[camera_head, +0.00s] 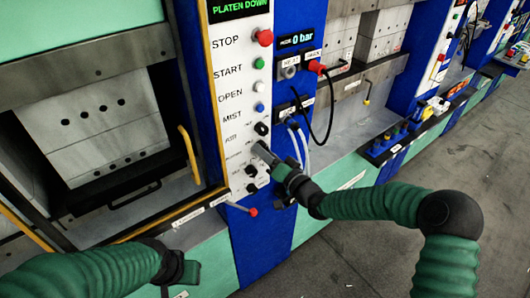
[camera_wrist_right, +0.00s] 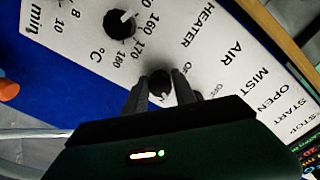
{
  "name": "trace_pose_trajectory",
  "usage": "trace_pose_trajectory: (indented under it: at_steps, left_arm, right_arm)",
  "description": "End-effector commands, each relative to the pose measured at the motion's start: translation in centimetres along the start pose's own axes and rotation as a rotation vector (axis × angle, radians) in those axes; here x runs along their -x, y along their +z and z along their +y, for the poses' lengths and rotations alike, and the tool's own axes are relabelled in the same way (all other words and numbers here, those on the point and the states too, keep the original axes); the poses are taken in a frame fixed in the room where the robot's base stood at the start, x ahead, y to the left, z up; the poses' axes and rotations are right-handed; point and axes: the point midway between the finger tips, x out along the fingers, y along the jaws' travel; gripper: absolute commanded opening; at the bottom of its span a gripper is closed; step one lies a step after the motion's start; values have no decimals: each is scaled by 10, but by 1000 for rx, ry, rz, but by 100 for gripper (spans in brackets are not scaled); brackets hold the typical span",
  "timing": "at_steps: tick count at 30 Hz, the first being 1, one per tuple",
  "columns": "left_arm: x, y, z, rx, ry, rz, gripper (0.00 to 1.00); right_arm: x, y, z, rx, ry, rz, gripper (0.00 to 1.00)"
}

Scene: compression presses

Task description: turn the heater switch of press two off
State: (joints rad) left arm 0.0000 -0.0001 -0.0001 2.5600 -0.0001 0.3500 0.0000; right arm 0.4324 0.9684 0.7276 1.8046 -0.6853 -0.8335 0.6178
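The heater switch, a black knob (camera_wrist_right: 160,82), sits below the HEATER label on the white control panel (camera_head: 234,90) in the right wrist view. My right gripper (camera_wrist_right: 161,88) is at the panel with one finger on each side of this knob. The fingers look apart, with small gaps beside the knob; contact is not clear. In the head view my right gripper (camera_head: 262,152) covers the switch.
The black air knob (camera_head: 261,128) and the mist button (camera_head: 259,107) are just above my right gripper. A red-tipped lever (camera_head: 253,212) sticks out below. A yellow handle (camera_head: 189,155) is left of the panel. Hoses (camera_head: 297,142) hang to the right.

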Motion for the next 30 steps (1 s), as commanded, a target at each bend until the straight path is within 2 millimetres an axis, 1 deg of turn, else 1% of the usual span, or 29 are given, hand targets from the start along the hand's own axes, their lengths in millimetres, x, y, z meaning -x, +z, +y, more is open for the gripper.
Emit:
trace_pose_trajectory:
  at_steps: [1,6,7,14,20,26,30]
  left_arm:
    - [0,0,0,0,0,0,36]
    - [0,0,0,0,0,0,36]
    - [0,0,0,0,0,0,36]
    - [-1,0,0,0,0,0,36]
    - [-6,2,0,0,0,0,36]
    - [-20,5,0,0,0,0,36]
    - [-34,8,0,0,0,0,36]
  right_arm:
    - [0,0,0,0,0,1,24]
    - [1,-1,0,0,-1,1,2]
    - [1,-1,0,0,0,1,0]
    - [2,-2,1,3,2,4,0]
    - [2,-2,2,42,1,6,0]
    - [3,-2,5,148,2,8,0]
    - [3,-1,5,262,1,9,0]
